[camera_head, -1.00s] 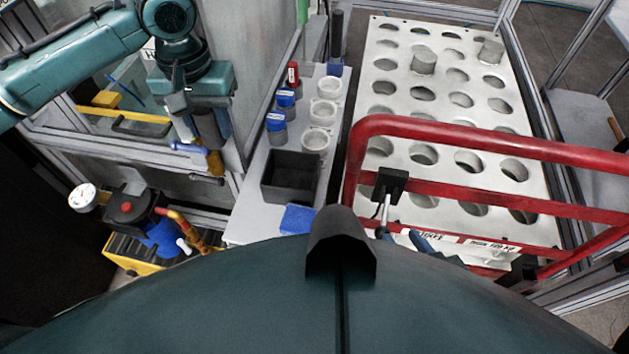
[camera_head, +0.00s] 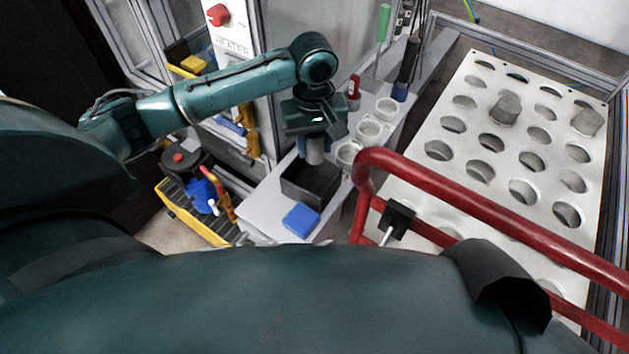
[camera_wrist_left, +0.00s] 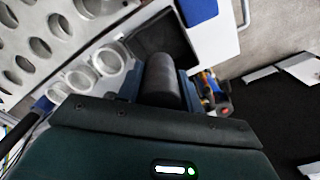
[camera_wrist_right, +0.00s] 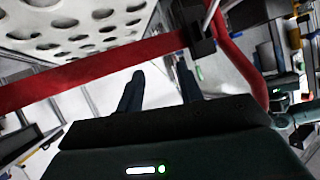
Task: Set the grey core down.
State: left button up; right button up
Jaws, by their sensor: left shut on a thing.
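The grey core (camera_head: 315,152) is a short upright cylinder held in my left gripper (camera_head: 314,140). In the left wrist view the core (camera_wrist_left: 160,76) shows dark grey between the jaws of my left gripper (camera_wrist_left: 160,92), which is shut on it. The core hangs over or just behind the open black box (camera_head: 312,192); the head view does not show how high its lower end is. The box also shows in the left wrist view (camera_wrist_left: 178,36). My right gripper (camera_wrist_right: 160,85) is open and empty beside a red rail; the head view does not show it.
White cups (camera_head: 368,132) stand in a row behind the box. A blue block (camera_head: 301,220) lies in front of it. A red-capped bottle (camera_head: 353,88) stands behind. The red rail (camera_head: 450,195) crosses before a white perforated plate (camera_head: 470,110) bearing two grey cylinders (camera_head: 505,109).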

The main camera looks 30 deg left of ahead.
pick_arm(q)
jog(key=shift+n, duration=0.6)
jog(key=f, duration=0.4)
jog(key=f+b, duration=0.1)
jog(key=f, duration=0.2)
jog(key=shift+s+a, duration=0.15)
jog(key=shift+a, duration=0.15)
jog(key=shift+f+b, duration=0.45)
jog(key=shift+f, duration=1.6)
jog(key=shift+f, duration=0.1)
jog(key=o, duration=0.6)
jog(key=shift+f, duration=0.1)
jog(key=shift+o, duration=0.2)
notch_tip(320, 180, up, 12)
jog(key=shift+r+p, duration=0.2)
jog(key=shift+p, duration=0.95)
jog(key=shift+s, duration=0.1)
